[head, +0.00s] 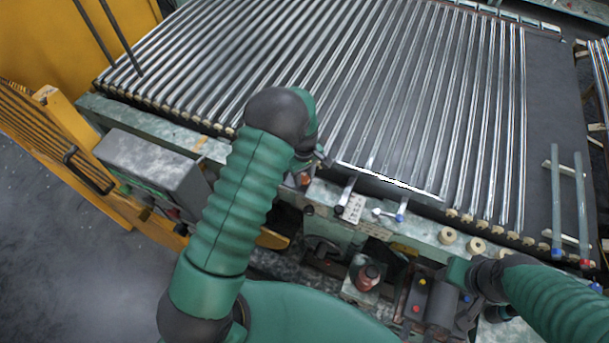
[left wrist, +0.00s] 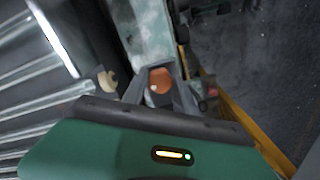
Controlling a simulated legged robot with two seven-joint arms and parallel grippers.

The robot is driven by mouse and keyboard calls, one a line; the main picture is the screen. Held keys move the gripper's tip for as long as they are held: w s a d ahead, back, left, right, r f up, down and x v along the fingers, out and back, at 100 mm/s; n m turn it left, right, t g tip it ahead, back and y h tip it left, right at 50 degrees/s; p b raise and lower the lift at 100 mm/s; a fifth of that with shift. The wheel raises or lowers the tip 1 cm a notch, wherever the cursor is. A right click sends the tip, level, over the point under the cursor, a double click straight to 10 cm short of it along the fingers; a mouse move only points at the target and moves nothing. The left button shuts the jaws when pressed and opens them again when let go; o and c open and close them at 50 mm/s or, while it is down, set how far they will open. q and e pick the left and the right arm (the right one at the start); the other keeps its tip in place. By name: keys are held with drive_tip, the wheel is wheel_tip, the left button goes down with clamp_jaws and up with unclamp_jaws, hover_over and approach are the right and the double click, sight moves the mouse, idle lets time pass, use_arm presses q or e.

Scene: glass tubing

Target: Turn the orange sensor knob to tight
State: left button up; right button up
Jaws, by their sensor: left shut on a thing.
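The orange sensor knob (left wrist: 160,82) shows in the left wrist view between the two grey fingers of my left gripper (left wrist: 162,74). A small pale mark is on its face. The fingers are shut on its sides. In the head view the left gripper (head: 305,172) is at the front edge of the machine, and a bit of the orange knob (head: 303,180) shows below my dark wrist. The wrist hides most of both there. I cannot read the knob's angle. My right arm comes in at the lower right; its fingers cannot be made out.
Rows of glass tubes (head: 400,90) lie across the machine bed behind the knob. Levers with a white label plate (head: 353,208) stand to its right. A grey box (head: 155,165) is at the left. A control box with coloured buttons (head: 418,297) is near the right arm.

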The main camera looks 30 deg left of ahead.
sight(305, 177)
use_arm(q)
drive_tip(key=shift+w, duration=0.1)
clamp_jaws()
drive_tip(key=shift+f+m+b, duration=0.1)
drive_tip(key=shift+m+b, duration=0.4)
drive_tip(key=shift+m, duration=1.1)
drive_tip(key=o, duration=1)
unclamp_jaws()
drive_tip(key=shift+o, duration=0.2)
wheel_tip(305, 177, up, 17)
drive_tip(key=b, duration=0.3)
